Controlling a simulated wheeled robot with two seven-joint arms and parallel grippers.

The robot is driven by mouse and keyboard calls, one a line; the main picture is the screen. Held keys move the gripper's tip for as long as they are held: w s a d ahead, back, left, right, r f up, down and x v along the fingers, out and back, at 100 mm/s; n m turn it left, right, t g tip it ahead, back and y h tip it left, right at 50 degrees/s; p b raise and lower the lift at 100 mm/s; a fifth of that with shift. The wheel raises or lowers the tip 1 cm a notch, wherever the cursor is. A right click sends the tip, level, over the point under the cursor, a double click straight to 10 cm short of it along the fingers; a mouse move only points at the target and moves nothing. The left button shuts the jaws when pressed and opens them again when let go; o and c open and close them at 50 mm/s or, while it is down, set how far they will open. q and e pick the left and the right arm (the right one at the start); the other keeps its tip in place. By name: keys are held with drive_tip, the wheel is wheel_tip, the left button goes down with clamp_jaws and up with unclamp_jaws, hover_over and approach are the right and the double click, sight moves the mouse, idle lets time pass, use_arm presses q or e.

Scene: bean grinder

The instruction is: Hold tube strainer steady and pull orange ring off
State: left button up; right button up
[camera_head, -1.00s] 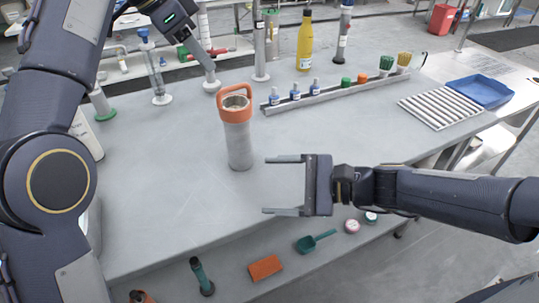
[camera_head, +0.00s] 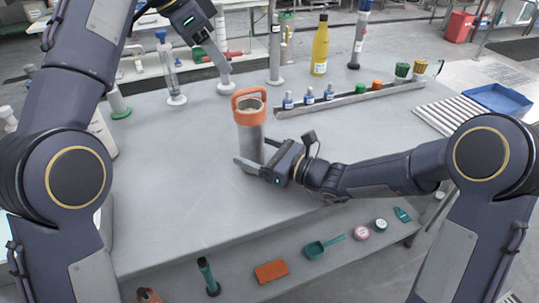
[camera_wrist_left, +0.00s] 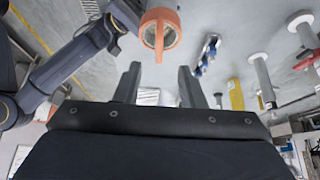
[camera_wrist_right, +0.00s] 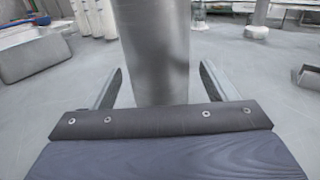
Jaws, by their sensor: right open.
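The tube strainer (camera_head: 246,143) is a grey metal cylinder standing upright on the table. The orange ring (camera_head: 249,104), with a loop handle, sits around its top; it also shows in the left wrist view (camera_wrist_left: 160,32). My right gripper (camera_head: 254,156) is open low at the tube, and in the right wrist view (camera_wrist_right: 160,85) its fingers stand on either side of the tube (camera_wrist_right: 155,50). Finger contact is not clear. My left gripper (camera_head: 222,80) is up behind and left of the tube; in the left wrist view (camera_wrist_left: 158,75) its fingers are apart and empty, with the ring beyond them.
A grey rack (camera_head: 350,99) with small bottles and caps runs behind the tube on the right. A yellow bottle (camera_head: 320,48) and upright cylinders stand at the back. A blue tray (camera_head: 497,98) is at the far right. The table's front left is clear.

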drive_tip(key=shift+w+a, duration=0.2)
drive_tip(key=shift+a, duration=0.15)
drive_tip(key=shift+c, duration=0.5)
